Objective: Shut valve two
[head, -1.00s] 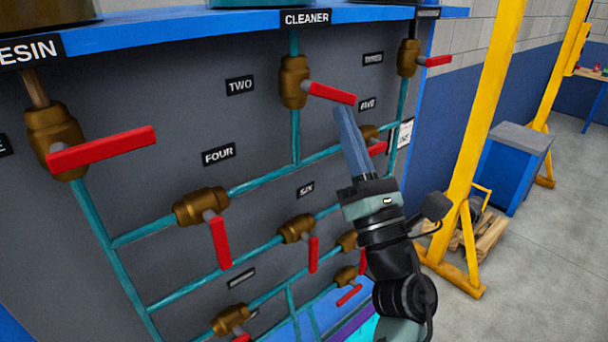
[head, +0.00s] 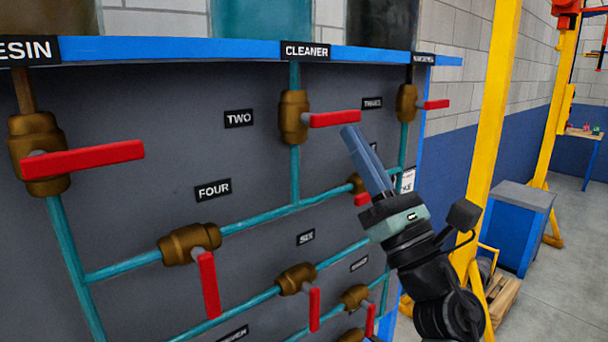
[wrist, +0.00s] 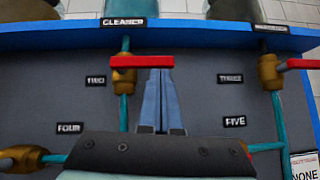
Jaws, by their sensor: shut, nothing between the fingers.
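Valve two is the brass valve (head: 293,116) right of the "TWO" label (head: 239,118), on the vertical pipe under the "CLEANER" sign (head: 306,51). Its red handle (head: 335,118) points right, across the vertical pipe. My gripper (head: 350,131) is shut and empty, its blue fingers just below the handle's right end. In the wrist view the red handle (wrist: 142,62) lies across just beyond the fingertips (wrist: 158,72). I cannot tell whether they touch it.
Valve three (head: 406,103) is to the right, with its red handle pointing right. Valve four (head: 189,244) is lower left, its handle hanging down. Valve five (head: 356,184) is partly hidden behind my gripper. A yellow post (head: 487,130) stands right of the panel.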

